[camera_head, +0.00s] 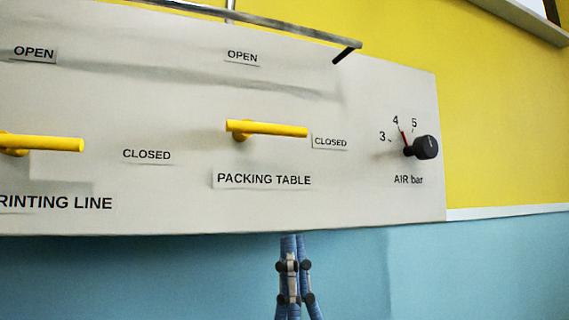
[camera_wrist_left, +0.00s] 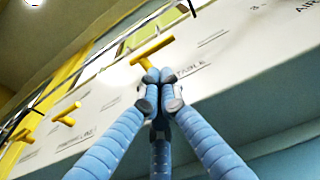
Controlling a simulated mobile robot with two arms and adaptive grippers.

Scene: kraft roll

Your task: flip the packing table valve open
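The packing table valve (camera_head: 267,129) is a yellow bar handle on the pale panel. Its long end points right, toward the CLOSED label (camera_head: 331,142); the OPEN label (camera_head: 242,57) is above it. The handle also shows in the left wrist view (camera_wrist_left: 152,48), just beyond the fingertips. My left gripper (camera_head: 291,264) shows below the panel's lower edge in the head view, under the handle. In the left wrist view its blue fingers (camera_wrist_left: 158,82) converge with the grey tips together, and no object shows between them. Contact with the handle cannot be told. My right gripper is not in view.
A second yellow handle (camera_head: 42,143), for the printing line, is at the left, pointing right. A black air knob (camera_head: 426,147) sticks out at the panel's right end.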

